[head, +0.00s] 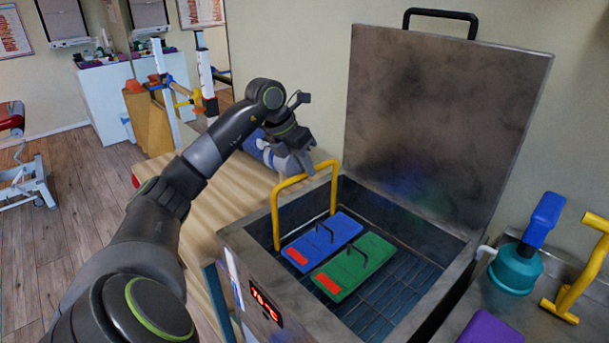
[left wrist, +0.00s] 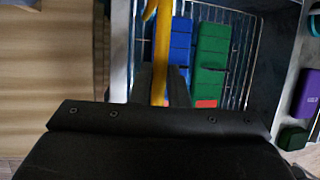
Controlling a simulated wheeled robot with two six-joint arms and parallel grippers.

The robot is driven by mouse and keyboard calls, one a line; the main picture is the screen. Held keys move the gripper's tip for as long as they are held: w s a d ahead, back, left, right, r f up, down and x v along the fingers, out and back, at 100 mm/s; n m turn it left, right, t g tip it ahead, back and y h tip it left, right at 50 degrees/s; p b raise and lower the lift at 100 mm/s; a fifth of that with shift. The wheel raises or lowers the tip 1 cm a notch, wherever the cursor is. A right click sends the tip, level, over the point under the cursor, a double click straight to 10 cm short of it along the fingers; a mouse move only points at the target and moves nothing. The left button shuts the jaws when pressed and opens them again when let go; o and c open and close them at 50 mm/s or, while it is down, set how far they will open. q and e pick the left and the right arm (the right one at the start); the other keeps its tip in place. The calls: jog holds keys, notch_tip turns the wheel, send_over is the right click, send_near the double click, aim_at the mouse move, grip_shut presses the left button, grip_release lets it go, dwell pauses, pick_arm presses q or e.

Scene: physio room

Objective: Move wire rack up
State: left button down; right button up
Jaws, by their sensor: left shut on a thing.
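The wire rack (head: 372,318) sits inside an open metal tank (head: 318,318). Its yellow handle (head: 276,222) stands up on the left side of the tank. A blue pack (head: 325,238) and a green pack (head: 357,264) lie side by side on the rack. My left gripper (head: 303,170) is shut on the top bar of the yellow handle, above the tank rim. In the left wrist view the yellow handle (left wrist: 161,40) runs between the fingers of my left gripper (left wrist: 162,85). My right gripper is not in view.
The tank's lid (head: 440,115) stands open at the back. A teal container (head: 515,270), a yellow stand (head: 575,285) and a purple block (head: 490,328) are on the counter at the right. A wooden-topped bench (head: 205,215) is beside the tank on the left.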

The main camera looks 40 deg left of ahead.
pick_arm(q)
notch_tip(320, 180, up, 5)
jog(key=shift+p, duration=0.95)
jog(key=shift+w+r, duration=0.1)
jog(key=shift+r, duration=0.1)
jog(key=c, duration=1.7)
grip_release()
jog(key=v, duration=1.7)
jog(key=shift+r, duration=0.15)
jog(key=shift+a, duration=0.15)
